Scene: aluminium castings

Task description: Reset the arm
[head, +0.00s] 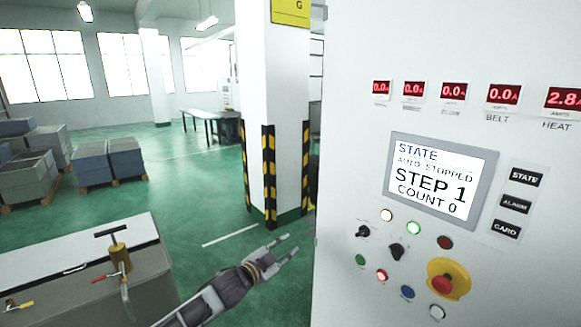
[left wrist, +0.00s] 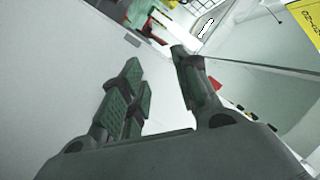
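My left arm comes in from the bottom of the head view. Its gripper (head: 290,245) hangs in free air just left of the white control cabinet (head: 350,235), in front of the green floor. Its two fingers are apart with nothing between them. In the left wrist view the fingers of the left gripper (left wrist: 158,62) are also spread and empty, with a pale flat surface behind them. My right arm and right gripper show in neither view.
The cabinet carries a screen (head: 440,182) reading STEP 1, and a red emergency button (head: 447,283). A pillar (head: 272,100) with striped guards stands behind. A grey-topped unit (head: 75,285) with a brass valve (head: 119,255) is at lower left. Grey crates (head: 110,160) stand further back.

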